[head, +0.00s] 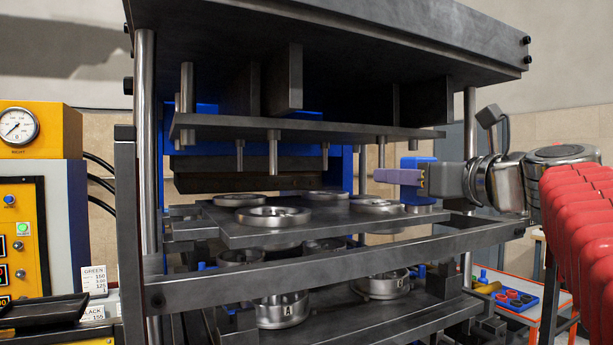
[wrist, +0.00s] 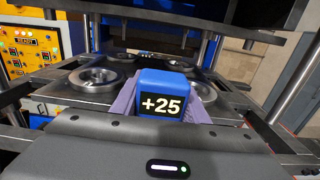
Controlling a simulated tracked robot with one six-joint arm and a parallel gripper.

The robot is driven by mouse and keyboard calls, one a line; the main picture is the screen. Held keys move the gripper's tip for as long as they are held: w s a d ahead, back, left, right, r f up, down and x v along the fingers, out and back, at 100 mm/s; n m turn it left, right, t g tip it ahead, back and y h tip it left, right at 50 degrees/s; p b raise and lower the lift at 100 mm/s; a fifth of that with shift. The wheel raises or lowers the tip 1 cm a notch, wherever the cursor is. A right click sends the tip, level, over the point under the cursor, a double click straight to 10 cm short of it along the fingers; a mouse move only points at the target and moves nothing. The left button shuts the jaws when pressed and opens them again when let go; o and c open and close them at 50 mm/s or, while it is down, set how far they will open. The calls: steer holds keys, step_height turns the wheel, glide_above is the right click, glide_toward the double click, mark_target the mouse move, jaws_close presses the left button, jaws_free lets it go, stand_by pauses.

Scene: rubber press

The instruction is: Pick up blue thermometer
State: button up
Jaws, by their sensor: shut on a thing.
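The blue thermometer (wrist: 166,92) is a blue block with a dark display reading +25 in the wrist view. It also shows in the head view (head: 416,166), partly behind the purple finger. My gripper (head: 412,177) is shut on it, with purple fingers on both sides of it in the wrist view (wrist: 165,98). In the head view the gripper reaches in from the right, above the right edge of the press's middle plate. Whether the thermometer's lower part touches anything is hidden.
The press's middle plate (head: 300,231) bears several metal rings, one of them at the front (head: 273,216). An upper plate (head: 300,127) with pins hangs above. Steel columns (head: 145,150) flank the press. A yellow control panel (head: 22,235) stands left. A red-edged table (head: 520,302) stands at lower right.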

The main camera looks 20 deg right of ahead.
steer(key=shift+s+d, duration=0.2)
steer(key=shift+s, duration=0.8)
steer(key=shift+s+d, duration=0.15)
steer(key=shift+s, duration=0.8)
steer(key=shift+s, duration=0.1)
